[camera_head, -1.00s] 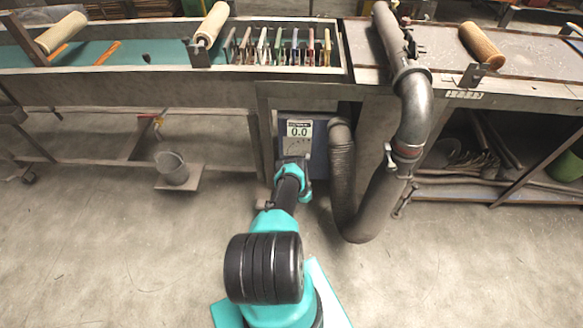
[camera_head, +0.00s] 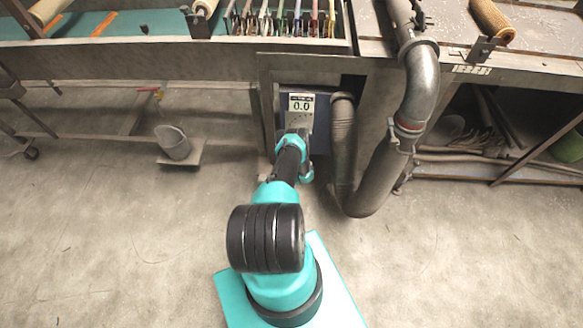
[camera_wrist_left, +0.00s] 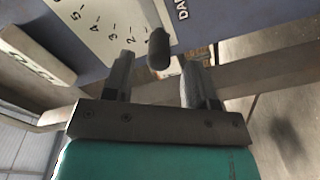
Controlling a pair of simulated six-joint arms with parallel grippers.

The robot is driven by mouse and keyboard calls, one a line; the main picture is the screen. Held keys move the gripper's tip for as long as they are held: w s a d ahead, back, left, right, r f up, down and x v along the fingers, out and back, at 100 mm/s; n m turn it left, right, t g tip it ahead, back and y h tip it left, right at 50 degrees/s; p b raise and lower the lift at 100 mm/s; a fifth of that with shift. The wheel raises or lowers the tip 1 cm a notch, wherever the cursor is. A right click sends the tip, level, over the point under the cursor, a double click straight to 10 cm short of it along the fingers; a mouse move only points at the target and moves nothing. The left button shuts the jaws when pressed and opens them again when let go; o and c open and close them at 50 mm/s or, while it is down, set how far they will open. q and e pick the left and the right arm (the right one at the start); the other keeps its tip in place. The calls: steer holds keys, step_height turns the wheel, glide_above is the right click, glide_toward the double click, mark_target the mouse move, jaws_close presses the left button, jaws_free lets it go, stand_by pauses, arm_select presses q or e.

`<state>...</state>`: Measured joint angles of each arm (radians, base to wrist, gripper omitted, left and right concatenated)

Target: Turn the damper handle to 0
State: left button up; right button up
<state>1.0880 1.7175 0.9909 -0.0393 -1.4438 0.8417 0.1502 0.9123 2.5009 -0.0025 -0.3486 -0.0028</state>
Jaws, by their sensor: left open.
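My right gripper is not in view.
A fat grey hose (camera_head: 343,150) and a metal pipe (camera_head: 420,85) stand right of the box. The floor in front is open.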

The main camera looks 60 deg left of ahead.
arm_select(q)
steer(key=v, duration=1.4)
steer(key=shift+d, duration=0.2)
steer(key=w+d+r+m+t+h, duration=0.1)
steer(key=w+d+r+m+h, duration=0.3)
steer(key=w, duration=0.4)
steer(key=w+d+r+m+h, duration=0.1)
steer(key=w+d+m+h, duration=0.15)
steer(key=w+d, duration=0.35)
steer(key=w+d+r+m+g+h, duration=0.1)
steer(key=w+d+r+m+h, duration=0.4)
steer(key=d, duration=0.6)
steer(key=d+r+m+g+h, duration=0.35)
steer(key=d+r+h, duration=0.25)
steer(key=d+r, duration=0.45)
steer(key=s+d+r+m+g+h, duration=0.2)
steer(key=s+d+r+m+g, duration=0.2)
steer(key=s+d+r+m, duration=0.3)
steer(key=s+d+r, duration=0.2)
steer(key=s+d, duration=0.2)
steer(key=d, duration=0.1)
steer(key=shift+d, duration=0.35)
